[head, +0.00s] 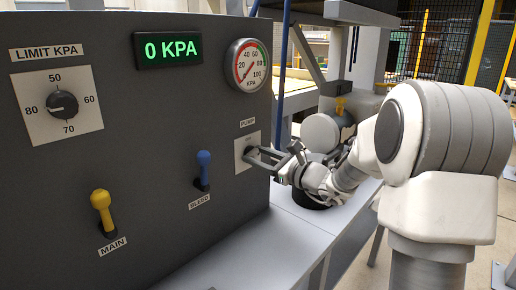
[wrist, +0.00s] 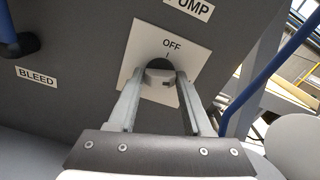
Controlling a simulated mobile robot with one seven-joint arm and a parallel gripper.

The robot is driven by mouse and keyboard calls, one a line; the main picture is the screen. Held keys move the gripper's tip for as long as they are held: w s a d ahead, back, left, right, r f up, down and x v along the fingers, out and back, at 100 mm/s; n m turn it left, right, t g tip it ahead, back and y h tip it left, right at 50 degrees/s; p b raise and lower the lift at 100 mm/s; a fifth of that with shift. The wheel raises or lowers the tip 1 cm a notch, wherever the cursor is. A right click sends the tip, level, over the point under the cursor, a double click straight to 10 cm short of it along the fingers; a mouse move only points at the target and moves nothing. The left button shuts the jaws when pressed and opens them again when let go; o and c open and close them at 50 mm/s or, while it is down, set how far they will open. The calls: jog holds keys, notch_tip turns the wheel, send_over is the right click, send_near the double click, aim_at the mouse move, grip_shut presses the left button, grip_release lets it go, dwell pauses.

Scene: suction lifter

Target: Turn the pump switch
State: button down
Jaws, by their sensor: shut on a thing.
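The pump switch (wrist: 160,76) is a grey knob on a white square plate (wrist: 134,50) under the PUMP label. A mark above it reads OFF. In the head view its plate (head: 239,155) sits at the panel's right edge. My gripper (wrist: 159,82) has its two fingers on either side of the knob and is shut on it. In the head view my gripper (head: 262,157) reaches the plate from the right, and the fingers hide most of the knob. The gauge display (head: 168,48) reads 0 KPA.
The panel also holds a limit dial (head: 63,104), a yellow MAIN lever (head: 102,209), a blue BLEED lever (head: 203,170) and a round gauge (head: 247,64) near zero. The blue lever also shows at the wrist view's left edge (wrist: 12,38). A blue post (wrist: 268,75) stands right of the panel.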

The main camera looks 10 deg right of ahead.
jog(key=shift+m+p, duration=1.25)
jog(key=shift+m, duration=0.25)
jog(key=shift+c, duration=1.8)
grip_release()
jog(key=shift+s+d, duration=0.1)
jog(key=shift+s, duration=0.05)
jog(key=p+v, duration=0.2)
jog(key=v, duration=1.5)
jog(key=shift+r, duration=0.1)
